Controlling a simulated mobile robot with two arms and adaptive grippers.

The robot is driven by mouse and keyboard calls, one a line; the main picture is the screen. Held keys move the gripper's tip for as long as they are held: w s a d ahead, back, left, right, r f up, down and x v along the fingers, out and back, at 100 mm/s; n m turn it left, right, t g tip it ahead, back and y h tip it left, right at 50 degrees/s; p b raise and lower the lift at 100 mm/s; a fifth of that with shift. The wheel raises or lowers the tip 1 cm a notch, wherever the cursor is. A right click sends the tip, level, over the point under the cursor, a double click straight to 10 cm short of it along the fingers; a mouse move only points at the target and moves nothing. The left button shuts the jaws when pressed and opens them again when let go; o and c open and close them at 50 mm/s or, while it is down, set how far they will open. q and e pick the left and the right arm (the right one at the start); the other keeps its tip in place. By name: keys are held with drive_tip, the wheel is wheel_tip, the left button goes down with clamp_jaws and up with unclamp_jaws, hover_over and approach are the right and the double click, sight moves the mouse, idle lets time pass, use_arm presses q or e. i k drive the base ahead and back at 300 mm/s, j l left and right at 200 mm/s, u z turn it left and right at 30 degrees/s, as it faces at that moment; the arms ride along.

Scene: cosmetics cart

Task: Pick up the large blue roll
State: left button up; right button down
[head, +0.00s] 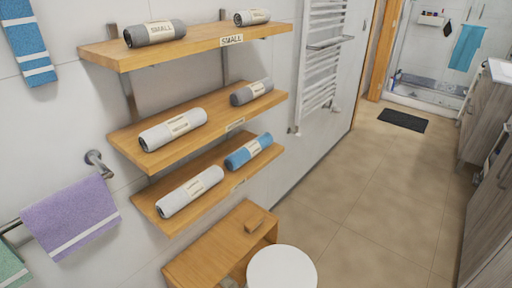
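A blue roll (249,151) with a pale label band lies on the right part of the lowest wooden shelf (168,222). It is the only blue roll on the shelves; its label text is too small to read. A white roll (190,191) lies to its left on the same shelf. Neither of my grippers shows in the head view.
The middle shelf (143,161) holds a white roll (173,129) and a grey roll (251,92). The top shelf (115,54) holds two grey rolls. Below are a wooden cabinet (211,251) and a round white top (282,270).

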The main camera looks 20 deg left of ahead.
sight(235, 161)
drive_tip(key=i+l+z, duration=0.1)
drive_tip(key=l+z, duration=0.25)
drive_tip(key=i+l, duration=0.55)
drive_tip(key=l, duration=0.15)
drive_tip(key=i+l+z, duration=0.1)
drive_tip(key=i+l, duration=0.45)
drive_tip(key=l, duration=0.15)
drive_tip(key=i+j+u, duration=0.15)
drive_tip(key=i+u, duration=0.85)
drive_tip(key=i+l+u, duration=0.2)
drive_tip(key=i+u, duration=0.3)
drive_tip(key=i+l+u, duration=0.35)
drive_tip(key=u, duration=0.15)
